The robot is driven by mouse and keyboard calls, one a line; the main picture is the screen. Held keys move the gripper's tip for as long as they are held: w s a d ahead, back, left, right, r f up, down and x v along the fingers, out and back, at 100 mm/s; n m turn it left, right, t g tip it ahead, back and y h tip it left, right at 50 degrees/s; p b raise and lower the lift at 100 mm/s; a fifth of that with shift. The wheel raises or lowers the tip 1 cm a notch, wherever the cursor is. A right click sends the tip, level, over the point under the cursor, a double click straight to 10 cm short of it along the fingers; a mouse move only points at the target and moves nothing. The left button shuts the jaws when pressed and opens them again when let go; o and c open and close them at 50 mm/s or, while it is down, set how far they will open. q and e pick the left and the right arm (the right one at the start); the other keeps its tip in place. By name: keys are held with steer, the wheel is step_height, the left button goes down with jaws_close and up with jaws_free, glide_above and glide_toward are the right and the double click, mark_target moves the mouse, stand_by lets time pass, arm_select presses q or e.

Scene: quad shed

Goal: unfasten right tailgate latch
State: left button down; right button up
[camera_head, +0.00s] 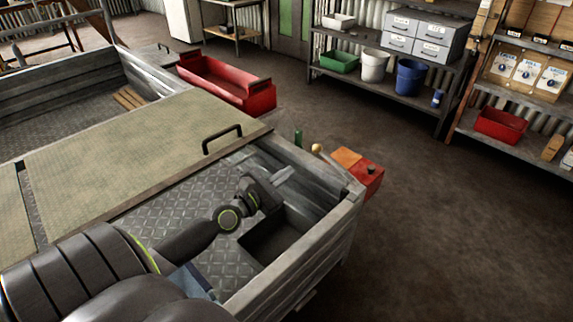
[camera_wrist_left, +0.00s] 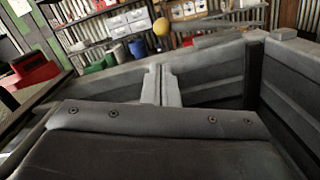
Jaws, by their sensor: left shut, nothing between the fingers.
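A grey trailer bed has a slatted rear wall (camera_head: 310,255), seemingly the tailgate, meeting the side wall at the right corner. I cannot make out the right tailgate latch in either view. A small yellow ball-shaped knob (camera_head: 317,148) shows beyond the side wall; a similar yellow ball is in the left wrist view (camera_wrist_left: 160,27). My left gripper (camera_head: 287,175) is inside the bed near the side wall, shut and empty. Its closed grey fingers show in the left wrist view (camera_wrist_left: 160,85), pointing toward the slatted wall (camera_wrist_left: 210,85). My right gripper is not in view.
A dark open box (camera_head: 272,240) sits in the bed below my left gripper. A tan cover panel (camera_head: 130,150) with a black handle (camera_head: 222,138) lies over the bed. A red-and-orange box (camera_head: 362,170) stands outside the corner. The floor (camera_head: 450,240) to the right is clear.

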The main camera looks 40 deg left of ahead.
mark_target(306, 160)
arm_select(q)
steer(key=w, duration=0.6)
steer(key=shift+w+d+r, duration=0.2)
steer(key=shift+w+d, duration=0.1)
steer(key=shift+d, duration=0.05)
steer(key=shift+w, duration=0.6)
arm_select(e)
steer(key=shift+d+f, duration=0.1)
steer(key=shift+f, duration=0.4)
arm_select(q)
steer(key=shift+r, duration=0.1)
